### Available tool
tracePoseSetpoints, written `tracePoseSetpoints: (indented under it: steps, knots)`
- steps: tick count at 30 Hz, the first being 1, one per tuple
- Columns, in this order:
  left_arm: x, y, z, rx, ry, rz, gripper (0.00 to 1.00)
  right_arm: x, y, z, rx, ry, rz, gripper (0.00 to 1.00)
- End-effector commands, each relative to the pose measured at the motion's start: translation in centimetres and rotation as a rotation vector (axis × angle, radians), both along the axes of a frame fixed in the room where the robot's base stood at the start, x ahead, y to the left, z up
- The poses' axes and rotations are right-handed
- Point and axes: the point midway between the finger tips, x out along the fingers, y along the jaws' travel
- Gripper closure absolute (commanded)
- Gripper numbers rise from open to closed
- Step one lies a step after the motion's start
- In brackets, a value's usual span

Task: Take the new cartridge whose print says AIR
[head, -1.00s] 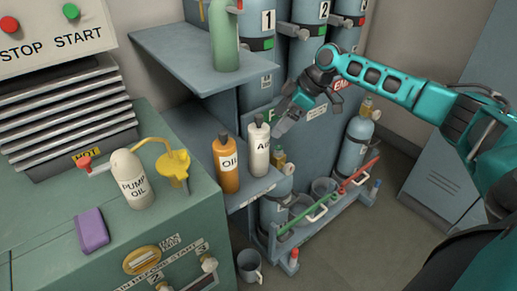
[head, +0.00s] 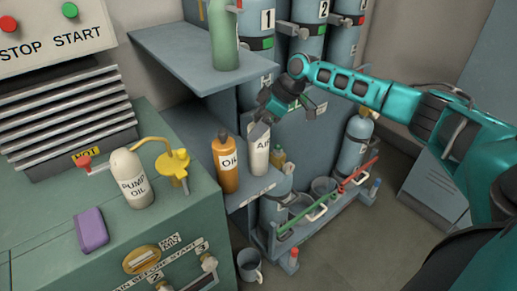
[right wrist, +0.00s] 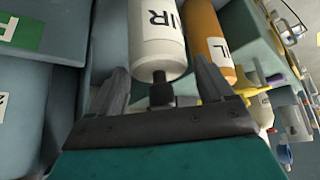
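The white cartridge (head: 259,160) with AIR print stands upright on the lower shelf, beside the orange OIL cartridge (head: 226,172). My right gripper (head: 284,119) is open just above the white cartridge and covers its top in the head view. In the right wrist view, the white cartridge (right wrist: 155,38) lies ahead, its dark cap (right wrist: 160,90) between the spread fingers of the gripper (right wrist: 163,85). I see a gap on each side of the cap. The orange cartridge (right wrist: 207,38) is just beyond the right finger. My left gripper is not in view.
An upper shelf (head: 170,55) with a green bottle (head: 224,35) overhangs at the left. Numbered blue cylinders (head: 263,25) stand behind. A white PUMP OIL bottle (head: 132,180) and purple block (head: 91,230) are on the green machine. A mug (head: 249,266) is on the floor.

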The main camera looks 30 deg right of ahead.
Motion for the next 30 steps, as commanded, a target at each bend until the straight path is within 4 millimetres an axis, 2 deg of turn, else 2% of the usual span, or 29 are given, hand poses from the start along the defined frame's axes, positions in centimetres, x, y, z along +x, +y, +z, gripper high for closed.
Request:
tracePoseSetpoints:
  steps: [2, 24, 30]
  knots:
    - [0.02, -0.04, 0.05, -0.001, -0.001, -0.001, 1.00, -0.02, -0.01, 0.00, 0.000, 0.000, 0.000, 0.27]
    - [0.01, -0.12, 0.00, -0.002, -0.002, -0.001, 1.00, -0.04, -0.03, -0.02, 0.000, 0.001, 0.001, 0.98]
    - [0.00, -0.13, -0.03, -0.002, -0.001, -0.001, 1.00, 0.01, -0.02, 0.09, 0.001, -0.001, 0.000, 1.00]
